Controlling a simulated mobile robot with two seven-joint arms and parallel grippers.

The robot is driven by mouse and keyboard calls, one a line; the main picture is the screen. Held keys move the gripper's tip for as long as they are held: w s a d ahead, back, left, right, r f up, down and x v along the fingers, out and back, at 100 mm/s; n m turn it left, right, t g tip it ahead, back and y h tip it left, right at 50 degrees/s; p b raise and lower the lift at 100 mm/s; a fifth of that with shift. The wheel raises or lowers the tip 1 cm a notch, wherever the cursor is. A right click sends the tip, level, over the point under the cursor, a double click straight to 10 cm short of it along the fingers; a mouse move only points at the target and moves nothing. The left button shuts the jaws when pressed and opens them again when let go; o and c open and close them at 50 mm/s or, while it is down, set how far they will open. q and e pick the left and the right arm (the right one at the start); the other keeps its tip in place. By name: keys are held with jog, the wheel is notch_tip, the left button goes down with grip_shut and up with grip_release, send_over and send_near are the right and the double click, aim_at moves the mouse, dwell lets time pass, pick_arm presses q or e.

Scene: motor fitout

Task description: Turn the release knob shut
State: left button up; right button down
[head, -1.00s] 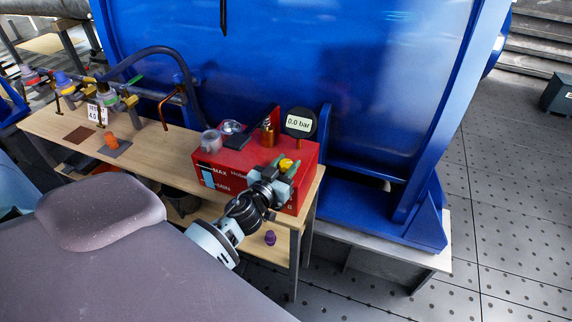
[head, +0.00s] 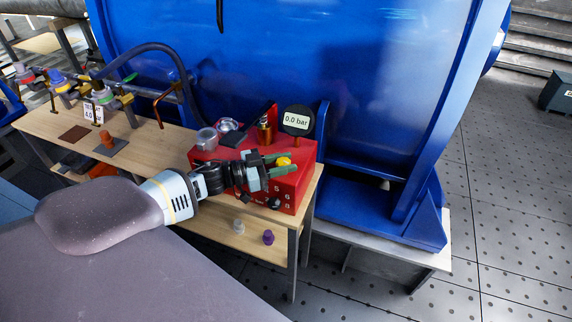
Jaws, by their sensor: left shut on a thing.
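A red pump unit (head: 302,185) stands at the right end of the wooden bench. The yellow release knob (head: 284,161) sits on its top. My left gripper (head: 280,164) reaches in from the left, its green fingers on either side of the yellow knob and shut on it. The fingers and wrist hide part of the knob and of the unit's front. A round gauge (head: 298,121) behind the knob reads 0.0 bar. My right gripper is not in view.
The wooden bench (head: 165,150) carries an orange part (head: 106,139) on a grey pad and several valves with hoses at the left. A large blue machine (head: 280,60) stands close behind. A purple part (head: 268,237) sits on the lower shelf.

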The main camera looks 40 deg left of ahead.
pick_arm(q)
jog(key=shift+a+f+m+g+h+b, duration=0.1)
jog(key=shift+f+m+g+h+b, duration=0.15)
jog(key=shift+m+g+h+b, duration=0.55)
jog(key=shift+r+m+g+h+b, duration=0.1)
jog(key=shift+m+g+h+b, duration=0.5)
jog(key=shift+g+h, duration=0.2)
jog(key=shift+r+m+g+h, duration=0.15)
jog(key=shift+m+g+h, duration=0.15)
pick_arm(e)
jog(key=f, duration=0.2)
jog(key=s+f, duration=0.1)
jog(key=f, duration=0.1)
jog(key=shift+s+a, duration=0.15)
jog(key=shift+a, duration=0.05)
pick_arm(q)
jog(key=o, duration=1)
jog(key=shift+c, duration=0.2)
